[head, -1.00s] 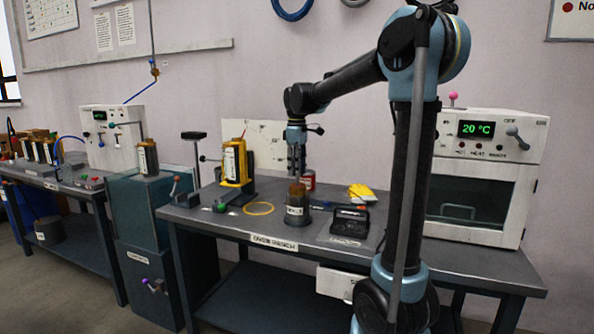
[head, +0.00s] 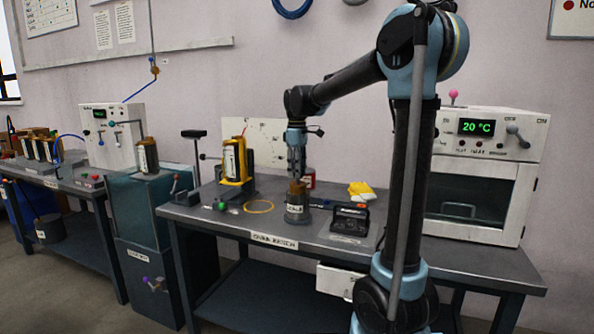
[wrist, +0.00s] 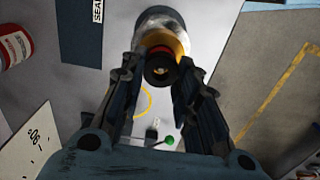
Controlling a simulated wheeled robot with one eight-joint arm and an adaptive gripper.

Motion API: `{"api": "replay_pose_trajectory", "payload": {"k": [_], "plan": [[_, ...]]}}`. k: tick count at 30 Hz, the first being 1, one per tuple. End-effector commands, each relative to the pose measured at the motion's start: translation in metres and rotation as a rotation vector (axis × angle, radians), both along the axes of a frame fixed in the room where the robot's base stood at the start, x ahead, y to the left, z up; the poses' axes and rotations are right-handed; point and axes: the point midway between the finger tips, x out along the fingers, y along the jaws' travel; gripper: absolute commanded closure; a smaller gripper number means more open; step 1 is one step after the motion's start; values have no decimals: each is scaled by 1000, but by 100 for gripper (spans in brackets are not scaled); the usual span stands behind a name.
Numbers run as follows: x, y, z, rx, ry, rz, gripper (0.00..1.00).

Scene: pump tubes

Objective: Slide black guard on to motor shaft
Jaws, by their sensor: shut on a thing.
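My gripper (head: 297,174) points straight down over the brass-brown motor (head: 296,189) on the bench. The motor stands upright in a grey labelled holder (head: 294,214). In the wrist view, a black ring, the guard (wrist: 161,77), lies between the fingertips of my gripper (wrist: 158,76), which is closed around it. A small brassy centre shows inside the ring. A red ring (wrist: 158,49) and the motor's yellow-brown body (wrist: 177,42) show behind it. I cannot tell how far the guard sits over the shaft.
A yellow-framed pump unit (head: 235,163) stands left on the bench, with a yellow ring (head: 259,206) in front. A black case (head: 350,219) and yellow item (head: 361,190) lie right. A white oven (head: 490,175) stands far right.

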Motion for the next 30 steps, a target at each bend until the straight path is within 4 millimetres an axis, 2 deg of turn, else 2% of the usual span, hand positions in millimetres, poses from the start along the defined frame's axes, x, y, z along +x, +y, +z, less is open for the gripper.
{"api": "replay_pose_trajectory", "payload": {"k": [19, 20, 22, 23, 30], "plan": [[0, 0, -13, 0, 0, 0, 82], [0, 0, -13, 0, 0, 0, 66], [0, 0, -13, 0, 0, 0, 50], [0, 0, -13, 0, 0, 0, 47], [0, 0, -13, 0, 0, 0, 47]]}}
